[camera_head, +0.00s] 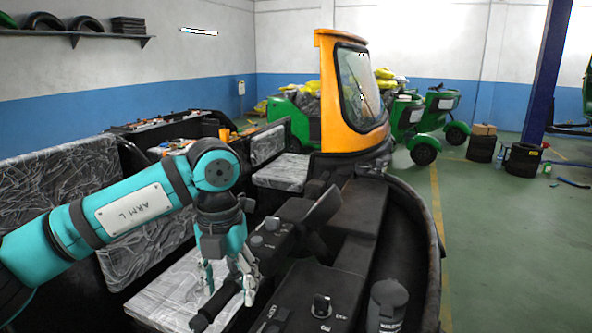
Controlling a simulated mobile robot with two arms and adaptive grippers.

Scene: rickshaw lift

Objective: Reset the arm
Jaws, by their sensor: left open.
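My left arm comes in from the left and bends down at the elbow. My left gripper (228,279) hangs pointing down, with its pale fingers spread apart. A black lever with a dark grip (215,308) is at the fingers, in front of a plastic-wrapped seat. I cannot tell whether the fingers touch the lever. My right gripper is not in view.
A black console (310,290) with knobs lies right of the gripper. A plastic-wrapped seat (170,292) is at its left. An orange cab front (352,95) stands behind. Green vehicles (410,115) and stacked tires (522,160) are farther back.

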